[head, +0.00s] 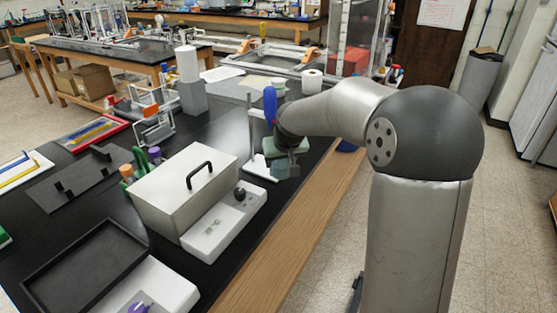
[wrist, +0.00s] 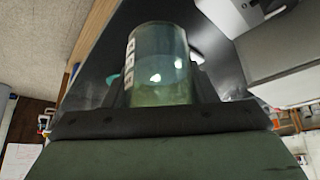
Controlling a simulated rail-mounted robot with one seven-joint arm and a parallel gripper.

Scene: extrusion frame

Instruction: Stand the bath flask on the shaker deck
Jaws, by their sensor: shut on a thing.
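My gripper (head: 284,172) is shut on the bath flask, a clear teal-tinted vessel. In the wrist view the flask (wrist: 158,65) sits between the two dark fingers and has white marks down one side. In the head view the gripper covers most of the flask, and it is held near the right edge of the black bench, right of the lidded box. What looks like the shaker deck (head: 122,271), a black rimmed tray on a white base, is at the lower left. Its visible surface is empty.
A grey box with a black-handled lid (head: 188,183) and its white control base (head: 228,222) stand between my gripper and the tray. Orange- and purple-capped tubes (head: 127,172) stand behind the box. A white stand (head: 258,166) is beside my gripper. A dark plate (head: 85,184) lies further left.

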